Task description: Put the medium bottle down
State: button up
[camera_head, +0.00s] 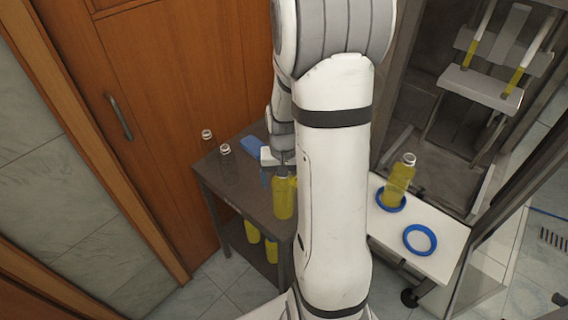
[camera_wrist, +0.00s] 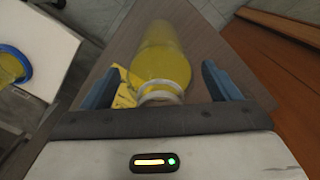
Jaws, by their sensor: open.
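A bottle of yellow liquid with a clear neck (camera_head: 284,200) stands at the front right of the dark side table (camera_head: 236,190). I take it for the medium bottle; its size is hard to judge. My gripper (camera_head: 277,172) is at its upper part. In the wrist view the bottle (camera_wrist: 160,55) lies between the two blue fingers of my gripper (camera_wrist: 160,72), with visible gaps on both sides. The fingers are open. The bottle's base contact is partly hidden in the head view. A yellow piece (camera_wrist: 126,92) shows beside the bottle in the wrist view.
Two clear bottles (camera_head: 226,157) (camera_head: 207,138) and a blue item (camera_head: 251,145) are on the table. Yellow bottles (camera_head: 252,231) stand on its lower shelf. A white platform (camera_head: 440,215) holds a yellow bottle (camera_head: 400,178) in one blue ring and an empty blue ring (camera_head: 407,239).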

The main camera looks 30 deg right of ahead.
notch_tip(320, 180, up, 11)
jog(key=shift+a+r, duration=0.1)
jog(key=shift+r, duration=0.1)
jog(key=s+a+r+n+t, duration=0.3)
jog(key=s+a+r+n, duration=0.2)
jog(key=s+a, duration=0.7)
jog(key=shift+r, duration=0.55)
